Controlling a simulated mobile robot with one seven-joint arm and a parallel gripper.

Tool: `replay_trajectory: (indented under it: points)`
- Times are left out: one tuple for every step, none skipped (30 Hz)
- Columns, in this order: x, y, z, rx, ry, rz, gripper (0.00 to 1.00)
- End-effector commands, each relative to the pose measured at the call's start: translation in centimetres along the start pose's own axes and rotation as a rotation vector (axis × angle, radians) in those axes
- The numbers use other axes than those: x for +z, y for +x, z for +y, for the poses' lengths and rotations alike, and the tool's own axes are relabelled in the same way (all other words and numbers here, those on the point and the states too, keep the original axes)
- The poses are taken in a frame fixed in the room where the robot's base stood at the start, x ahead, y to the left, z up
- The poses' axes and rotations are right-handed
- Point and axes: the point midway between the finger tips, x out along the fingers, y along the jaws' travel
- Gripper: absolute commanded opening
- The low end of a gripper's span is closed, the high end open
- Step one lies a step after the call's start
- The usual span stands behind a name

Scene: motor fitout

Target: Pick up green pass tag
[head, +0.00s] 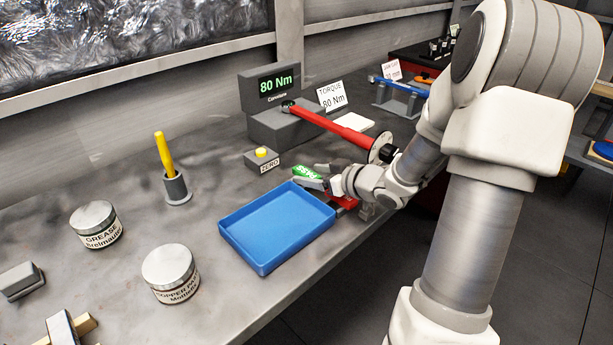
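The green pass tag (306,172) is at the far right corner of the blue tray, near the middle of the head view, with white lettering on it. My gripper (318,176) reaches in from the right, with its grey fingers at the tag, one on the far side and one on the near side. The fingers hide part of the tag. I cannot tell whether they touch or grip it, or whether the tag is resting or lifted.
The empty blue tray (262,262) lies close in front. A red torque wrench (335,128) extends from the 80 Nm tester (270,100) behind my gripper. A zero button box (262,160), a yellow-handled tool in a holder (172,185) and two tins (170,273) stand left.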

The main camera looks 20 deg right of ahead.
Motion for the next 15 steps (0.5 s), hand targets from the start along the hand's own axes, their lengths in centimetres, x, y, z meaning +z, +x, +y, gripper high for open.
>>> replay_trajectory:
  points:
    - [0.0,-0.02,0.0,0.0,0.0,0.0,0.64]
    - [0.0,-0.03,0.0,0.0,0.0,0.0,0.58]
    - [0.0,-0.03,0.0,0.0,0.0,0.0,0.51]
    - [0.0,-0.04,0.0,0.0,0.0,0.0,0.46]
    - [0.0,-0.04,0.0,0.0,0.0,0.0,0.4]
    - [0.0,-0.04,0.0,0.0,0.0,0.0,0.33]
    - [0.0,-0.04,0.0,0.0,0.0,0.0,0.28]
    - [0.0,-0.04,0.0,0.0,0.0,0.0,0.22]
    - [0.0,-0.05,0.0,0.0,0.0,0.0,0.15]
    - [0.0,-0.05,0.0,0.0,0.0,0.0,0.1]
    - [0.0,-0.05,0.0,0.0,0.0,0.0,0.04]
    - [0.0,-0.05,0.0,0.0,0.0,0.0,0.0]
    - [0.0,-0.05,0.0,0.0,0.0,0.0,0.0]
    - [0.0,-0.05,0.0,0.0,0.0,0.0,0.0]
    - [-0.01,-0.05,0.0,0.0,0.0,0.0,0.0]
